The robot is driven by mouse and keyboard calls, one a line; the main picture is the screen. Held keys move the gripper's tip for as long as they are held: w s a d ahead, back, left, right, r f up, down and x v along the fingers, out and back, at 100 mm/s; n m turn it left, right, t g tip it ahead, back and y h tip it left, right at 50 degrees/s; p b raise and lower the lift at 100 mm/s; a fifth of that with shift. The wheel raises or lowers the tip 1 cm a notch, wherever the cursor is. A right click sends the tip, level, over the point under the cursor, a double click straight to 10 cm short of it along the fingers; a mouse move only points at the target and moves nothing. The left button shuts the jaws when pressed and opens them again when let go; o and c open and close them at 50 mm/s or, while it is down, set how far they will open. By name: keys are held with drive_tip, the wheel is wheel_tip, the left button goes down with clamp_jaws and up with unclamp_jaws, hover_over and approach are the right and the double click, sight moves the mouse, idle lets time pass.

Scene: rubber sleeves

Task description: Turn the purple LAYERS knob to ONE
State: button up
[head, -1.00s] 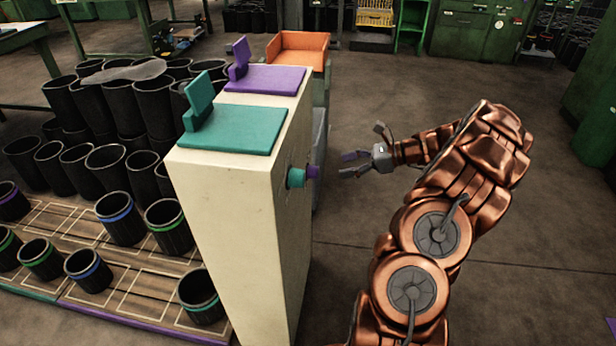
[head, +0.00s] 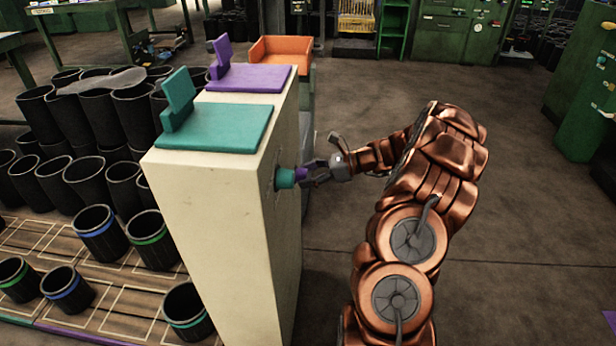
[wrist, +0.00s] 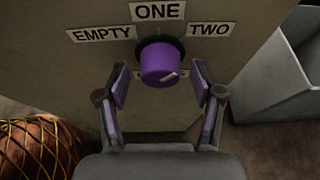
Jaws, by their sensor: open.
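The purple knob (wrist: 157,58) sticks out from the cream panel in the wrist view. It also shows in the head view (head: 301,174), partly hidden by my fingers. A white mark on its face lies right of the middle, slanting up to the right, roughly toward the TWO label (wrist: 210,30). The ONE label (wrist: 157,11) is above the knob, and the EMPTY label (wrist: 104,34) is at upper left. Another label below is mostly covered. My gripper (wrist: 160,82) is open, with one purple-padded finger on each side of the knob, gaps showing on both sides.
A teal knob (head: 284,178) is on the same side of the cream cabinet (head: 222,225), nearer the head camera. A grey bin (wrist: 285,75) stands right of the panel in the wrist view. Black sleeves (head: 100,232) stand left of the cabinet. Floor to the right is clear.

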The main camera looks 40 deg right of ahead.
drive_tip(key=c, duration=1.1)
drive_tip(key=shift+c, duration=0.2)
drive_tip(key=shift+s+a+f+n+t+h+b, duration=0.1)
drive_tip(key=shift+n+t+h+b, duration=0.35)
drive_tip(key=shift+n+b, duration=0.45)
drive_tip(key=shift+w+d+f+n+t+h+b, duration=0.1)
drive_tip(key=shift+n+t+h+b, duration=0.2)
drive_tip(key=shift+n+t+b, duration=0.65)
drive_tip(key=shift+s+a+n+t+h+b, duration=0.1)
drive_tip(key=shift+n+t+h+b, duration=0.4)
drive_tip(key=shift+n, duration=0.65)
